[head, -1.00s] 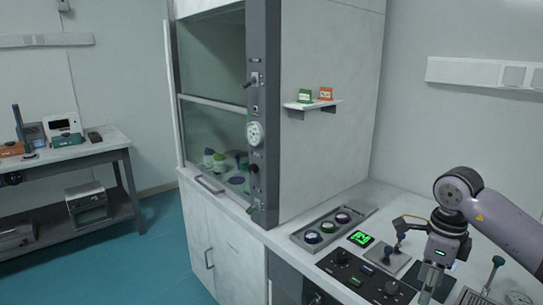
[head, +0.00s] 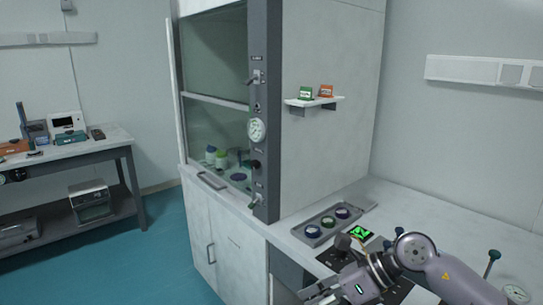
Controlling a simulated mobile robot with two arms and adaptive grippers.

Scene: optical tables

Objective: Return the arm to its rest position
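My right arm (head: 412,252) comes in from the right, bent low over the front of the bench. Its gripper (head: 318,295) points down and left near the bench's front edge, at the bottom of the head view. The fingertips are small and partly cut off, so I cannot tell whether they are open or shut. No held object shows. My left arm and gripper are not in view.
A fume hood (head: 320,150) with a small shelf (head: 314,102) stands behind. A side table (head: 75,150) is far left. My arm hides the black control panel partly.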

